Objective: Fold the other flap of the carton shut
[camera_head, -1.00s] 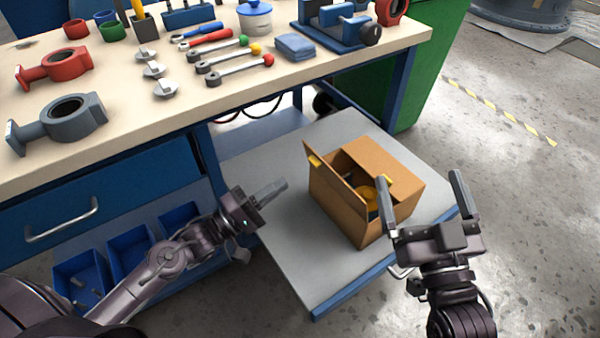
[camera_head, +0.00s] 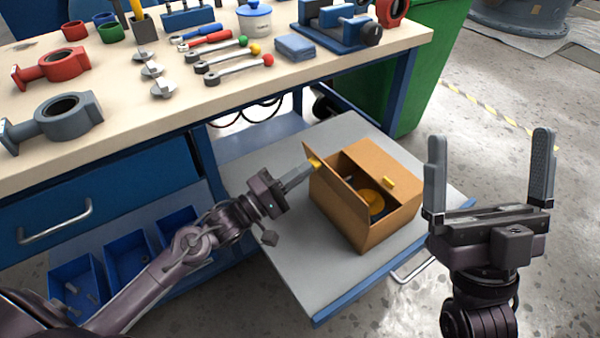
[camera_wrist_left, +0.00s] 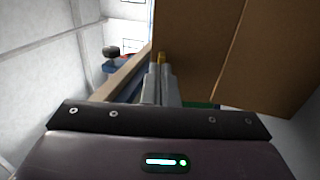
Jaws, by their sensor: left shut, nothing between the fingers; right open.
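The brown carton (camera_head: 352,224) stands on a low grey shelf. Its right flap (camera_head: 383,172) lies folded over the right part of the top, with a yellow tab on its edge. Its left flap (camera_head: 337,183) stands up and leans outward, with a yellow tab (camera_head: 314,162) at its upper edge. Yellow and dark contents show in the gap between the flaps. My left gripper (camera_head: 308,168) is shut and empty, its tips at the outer side of the left flap; contact is unclear. It also shows shut beside the brown board in the left wrist view (camera_wrist_left: 160,68). My right gripper (camera_head: 489,165) is open and empty, right of the carton.
The workbench (camera_head: 190,108) above holds valve bodies, wrenches, a pot and a blue vise. A green bin (camera_head: 418,85) stands behind the shelf. The grey shelf (camera_head: 290,262) is bare in front of the carton.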

